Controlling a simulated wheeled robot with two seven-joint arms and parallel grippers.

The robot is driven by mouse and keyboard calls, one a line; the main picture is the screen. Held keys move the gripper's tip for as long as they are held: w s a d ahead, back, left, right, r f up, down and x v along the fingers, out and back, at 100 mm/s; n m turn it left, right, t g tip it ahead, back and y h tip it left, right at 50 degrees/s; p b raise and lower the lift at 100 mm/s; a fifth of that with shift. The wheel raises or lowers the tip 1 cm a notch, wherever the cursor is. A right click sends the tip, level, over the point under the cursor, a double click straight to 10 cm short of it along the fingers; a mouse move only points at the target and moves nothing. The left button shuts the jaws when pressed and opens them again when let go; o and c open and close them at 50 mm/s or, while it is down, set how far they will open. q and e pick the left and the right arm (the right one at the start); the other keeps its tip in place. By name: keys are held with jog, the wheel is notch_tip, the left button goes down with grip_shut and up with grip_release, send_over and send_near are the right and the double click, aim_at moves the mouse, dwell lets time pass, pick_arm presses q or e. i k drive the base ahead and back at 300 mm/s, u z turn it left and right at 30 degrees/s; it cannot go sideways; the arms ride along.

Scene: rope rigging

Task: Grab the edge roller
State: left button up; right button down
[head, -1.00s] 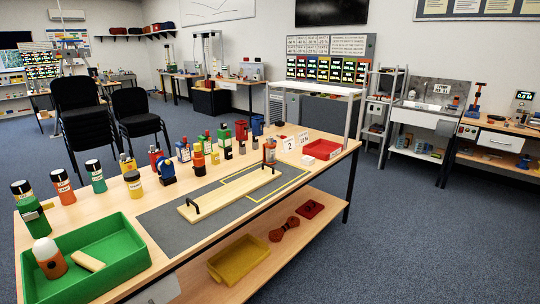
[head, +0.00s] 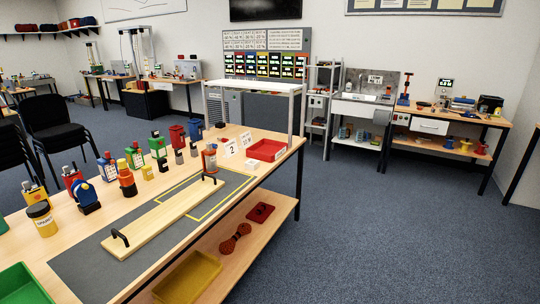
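I cannot tell for sure which item is the edge roller. One candidate is the blue rounded item on a dark base (head: 85,195), standing on the near wooden table among several small tools and bottles. Another upright item, orange and grey (head: 209,160), stands at the far end of the grey mat (head: 80,262). A pale wooden board with two black handles (head: 160,219) lies on this mat. Neither of my grippers shows in the head view.
A green tray (head: 22,284) is at the bottom left and a red tray (head: 267,149) at the table's far end. The lower shelf holds a yellow tray (head: 188,278) and a dark red rope bundle (head: 236,238). Black chairs (head: 55,127) stand at left. Floor at right is clear.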

aim_at(209, 162)
jog(key=z, duration=0.85)
jog(key=i, duration=0.95)
jog(key=z, duration=0.5)
jog(key=i, duration=1.15)
jog(key=u, duration=1)
jog(key=i, duration=0.85)
jog(key=u, duration=1)
